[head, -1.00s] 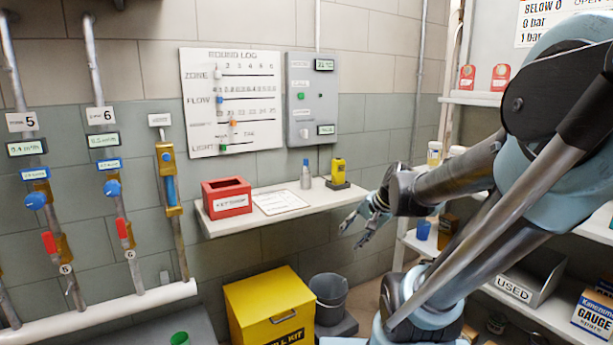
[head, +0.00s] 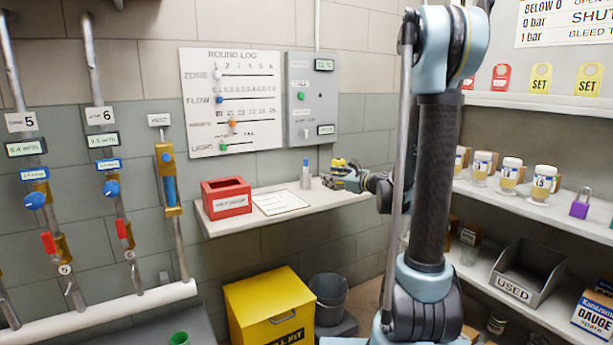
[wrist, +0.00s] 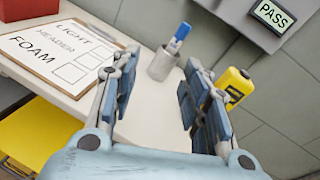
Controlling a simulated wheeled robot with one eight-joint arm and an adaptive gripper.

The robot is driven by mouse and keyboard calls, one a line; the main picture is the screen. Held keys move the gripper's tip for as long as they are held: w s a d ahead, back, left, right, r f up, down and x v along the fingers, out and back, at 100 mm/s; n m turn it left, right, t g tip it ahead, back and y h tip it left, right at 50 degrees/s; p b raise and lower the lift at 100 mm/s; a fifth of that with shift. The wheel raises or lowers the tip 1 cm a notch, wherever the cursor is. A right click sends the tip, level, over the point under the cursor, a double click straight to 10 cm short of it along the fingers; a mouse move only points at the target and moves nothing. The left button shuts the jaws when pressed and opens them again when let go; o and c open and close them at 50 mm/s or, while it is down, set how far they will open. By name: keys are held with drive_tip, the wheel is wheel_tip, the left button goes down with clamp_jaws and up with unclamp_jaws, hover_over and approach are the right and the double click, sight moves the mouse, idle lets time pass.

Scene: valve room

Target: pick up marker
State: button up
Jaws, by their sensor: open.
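A marker with a blue cap (wrist: 181,34) stands in a small grey metal cup (wrist: 163,65) in the wrist view, leaning a little to the right. In the head view the cup (head: 306,180) stands on the white shelf, and the marker is too small there to make out well. My gripper (wrist: 159,66) is open and empty, with one finger at each side of the picture and the cup showing beyond the gap. In the head view my gripper (head: 333,179) is over the shelf, right of the cup and apart from it.
A yellow device (wrist: 232,88) stands close by my right finger in the wrist view. A clipboard (head: 277,202) and a red box (head: 226,197) lie left on the shelf (head: 245,222). A grey wall panel (head: 311,97) hangs above. A yellow chest (head: 268,302) and bucket (head: 329,290) stand below.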

sight(306, 165)
drive_tip(key=shift+w+a+m+t, duration=0.25)
drive_tip(key=shift+w+a+m, duration=0.35)
drive_tip(key=shift+w+a, duration=1.65)
drive_tip(key=shift+w+a+m+t, duration=0.45)
drive_tip(key=shift+w+a, duration=1)
drive_tip(key=shift+w, duration=1.55)
drive_tip(key=shift+w+a+m+t, duration=0.1)
drive_tip(key=shift+w+a+m, duration=0.65)
drive_tip(key=shift+w+a, duration=1.5)
drive_tip(key=shift+w+d, duration=0.4)
drive_tip(key=c, duration=0.9)
